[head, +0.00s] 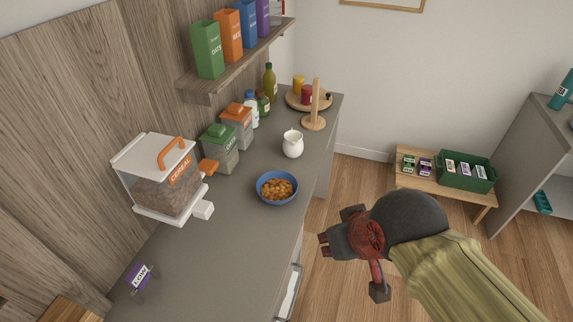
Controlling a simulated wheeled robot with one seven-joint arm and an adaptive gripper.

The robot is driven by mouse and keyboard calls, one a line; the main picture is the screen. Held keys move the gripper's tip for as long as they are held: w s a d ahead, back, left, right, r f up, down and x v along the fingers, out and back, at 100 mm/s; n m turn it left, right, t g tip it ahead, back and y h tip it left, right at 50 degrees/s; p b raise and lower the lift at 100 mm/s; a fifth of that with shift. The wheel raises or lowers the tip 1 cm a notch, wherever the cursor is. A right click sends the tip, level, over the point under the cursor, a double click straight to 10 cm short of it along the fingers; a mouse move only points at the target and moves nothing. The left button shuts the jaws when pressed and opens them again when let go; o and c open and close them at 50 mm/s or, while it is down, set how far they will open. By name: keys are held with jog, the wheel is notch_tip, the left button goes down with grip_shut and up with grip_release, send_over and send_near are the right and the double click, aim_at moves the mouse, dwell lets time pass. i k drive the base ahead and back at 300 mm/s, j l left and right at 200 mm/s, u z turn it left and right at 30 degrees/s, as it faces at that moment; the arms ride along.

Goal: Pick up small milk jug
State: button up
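The small milk jug (292,144) is white and stands upright on the grey counter (252,231), in the middle of the head view. My gripper (321,245) is at the lower middle right, over the floor beside the counter's front edge. It is apart from the jug, which stands farther back and to the left of it. The gripper's fingers point left, toward the counter. They look empty, but the angle does not show clearly how far apart they are.
A blue bowl of cereal (277,187) stands just in front of the jug. A wooden upright holder (314,122) and a round tray stand behind it. Canisters, bottles and a cereal dispenser (158,176) line the wall. A drawer handle (291,290) sticks out at the counter front.

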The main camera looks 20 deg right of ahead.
aim_at(292, 144)
jog(key=u, duration=0.25)
jog(key=i+l+u, duration=0.2)
jog(key=u, duration=0.15)
jog(key=i+l+u, duration=0.1)
jog(key=l+u, duration=0.3)
jog(key=i+l, duration=0.1)
jog(key=l, duration=0.3)
jog(key=i+l+u, duration=0.1)
jog(key=l, duration=0.25)
jog(key=i+l, duration=0.15)
jog(key=l, duration=0.25)
jog(key=i+l+u, duration=0.1)
jog(key=l, duration=0.3)
